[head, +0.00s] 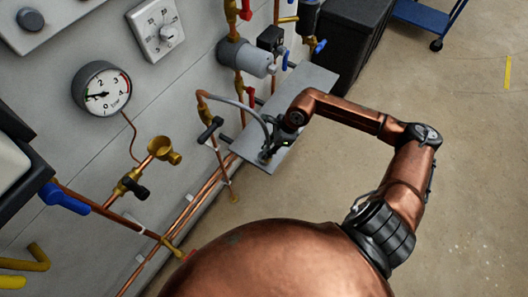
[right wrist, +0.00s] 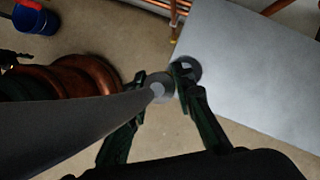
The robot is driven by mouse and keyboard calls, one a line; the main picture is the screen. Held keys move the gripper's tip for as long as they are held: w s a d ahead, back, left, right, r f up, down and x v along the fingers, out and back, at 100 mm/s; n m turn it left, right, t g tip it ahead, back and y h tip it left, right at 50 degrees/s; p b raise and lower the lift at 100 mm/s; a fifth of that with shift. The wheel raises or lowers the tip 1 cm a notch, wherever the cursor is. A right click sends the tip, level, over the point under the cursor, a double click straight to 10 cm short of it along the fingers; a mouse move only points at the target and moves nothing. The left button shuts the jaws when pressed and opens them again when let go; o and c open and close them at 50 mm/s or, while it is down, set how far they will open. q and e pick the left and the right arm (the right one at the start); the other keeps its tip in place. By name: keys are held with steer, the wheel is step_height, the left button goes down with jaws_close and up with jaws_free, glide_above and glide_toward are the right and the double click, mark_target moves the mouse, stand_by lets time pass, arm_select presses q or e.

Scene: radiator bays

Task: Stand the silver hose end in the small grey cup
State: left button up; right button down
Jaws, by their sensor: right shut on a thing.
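My right gripper (head: 268,152) is over the near end of the grey shelf (head: 312,84). In the right wrist view, my right gripper (right wrist: 164,88) is shut on the silver hose end (right wrist: 159,89), at the tip of the grey hose (right wrist: 75,127). The hose (head: 238,105) arcs from a copper pipe to the gripper in the head view. The small grey cup (right wrist: 187,66) shows as a dark round rim at the shelf's edge, partly behind a fingertip. The hose end appears beside the cup; its height above the shelf is unclear. My left gripper is out of view.
A wall carries a pressure gauge (head: 101,89), a dial box (head: 157,27), brass valves (head: 161,150) and copper pipes. A black box (head: 345,40) and a blue cart (head: 428,14) stand behind. The floor right of the shelf is clear.

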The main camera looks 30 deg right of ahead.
steer(key=shift+w+d+f+b, duration=0.3)
steer(key=shift+w+f, duration=0.35)
steer(key=shift+f, duration=0.75)
steer(key=shift+w+d+f+b, duration=0.15)
steer(key=shift+w+f+b, duration=0.35)
steer(key=shift+f, duration=0.85)
steer(key=shift+w+d+f+b, duration=0.2)
steer(key=shift+w+f, duration=0.55)
steer(key=shift+f, duration=0.65)
steer(key=shift+f, duration=0.3)
steer(key=c, duration=1.6)
jaws_free()
